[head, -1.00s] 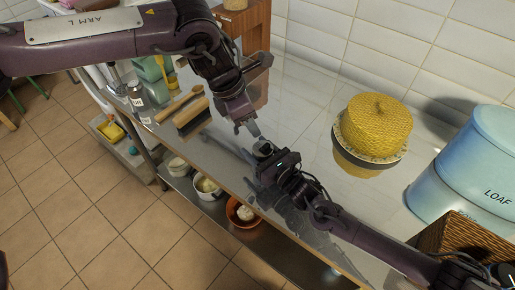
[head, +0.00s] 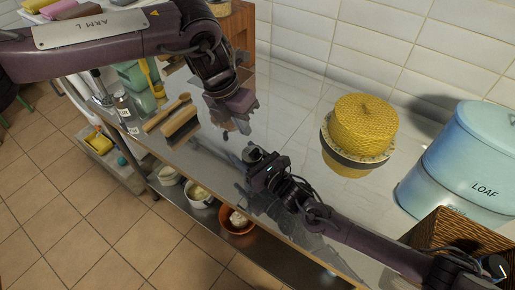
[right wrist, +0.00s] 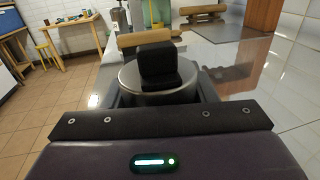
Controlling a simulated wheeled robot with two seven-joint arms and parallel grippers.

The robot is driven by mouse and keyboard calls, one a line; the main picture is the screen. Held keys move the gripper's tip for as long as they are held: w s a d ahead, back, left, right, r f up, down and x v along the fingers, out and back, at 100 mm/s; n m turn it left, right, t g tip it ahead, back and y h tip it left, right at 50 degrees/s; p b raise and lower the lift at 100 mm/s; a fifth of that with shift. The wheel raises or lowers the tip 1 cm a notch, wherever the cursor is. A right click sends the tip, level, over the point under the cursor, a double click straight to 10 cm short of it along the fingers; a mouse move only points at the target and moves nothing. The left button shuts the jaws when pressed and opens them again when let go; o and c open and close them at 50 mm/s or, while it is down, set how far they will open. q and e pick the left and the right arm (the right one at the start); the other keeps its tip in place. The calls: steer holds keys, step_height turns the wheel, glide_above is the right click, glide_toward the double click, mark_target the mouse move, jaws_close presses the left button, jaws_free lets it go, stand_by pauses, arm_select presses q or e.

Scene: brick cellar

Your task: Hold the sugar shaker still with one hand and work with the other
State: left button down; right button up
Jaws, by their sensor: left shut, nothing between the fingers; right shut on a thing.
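The sugar shaker (right wrist: 150,97) shows in the right wrist view as a round, silvery metal top between my right gripper's dark fingers. In the head view it is mostly hidden by my right gripper (head: 252,156), which is shut on it over the steel counter (head: 300,122) near the front edge. Whether its base touches the counter cannot be told. My left gripper (head: 242,127) is shut and empty, above the counter, beyond the shaker and slightly to its left, apart from it.
A wooden brush (head: 182,123) and a wooden-handled tool (head: 166,113) lie at the left. A yellow woven dome (head: 368,122) stands behind and right. A blue LOAF bin (head: 470,150) and wicker basket (head: 450,236) fill the right. The counter between the dome and grippers is clear.

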mark_target(259, 157)
arm_select(q)
steer(key=d+n+g, duration=0.3)
steer(key=d+n, duration=0.1)
steer(key=n, duration=1.3)
steer(key=shift+s+a+f, duration=0.1)
steer(key=shift+f, duration=4.2)
